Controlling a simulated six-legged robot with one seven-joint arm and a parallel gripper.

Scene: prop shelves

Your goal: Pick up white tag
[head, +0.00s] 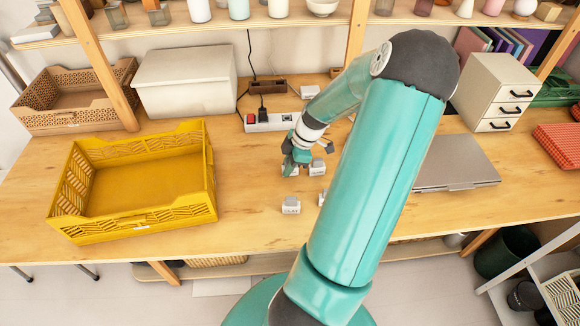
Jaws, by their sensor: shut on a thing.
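My gripper (293,163) reaches down over the middle of the wooden table (255,230). It is shut on a small white tag (290,171), mostly hidden by the fingers. I cannot tell whether the tag is clear of the table. Another small white-grey piece (317,167) sits just right of the gripper. A similar one (291,205) stands nearer the front, and part of another (321,199) shows beside my arm.
A yellow crate (212,190) stands empty at left. Behind are a white box (187,82), a brown crate (70,121) and a power strip (272,122). At right are a laptop (458,160) and a drawer unit (495,92). The table's front left is clear.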

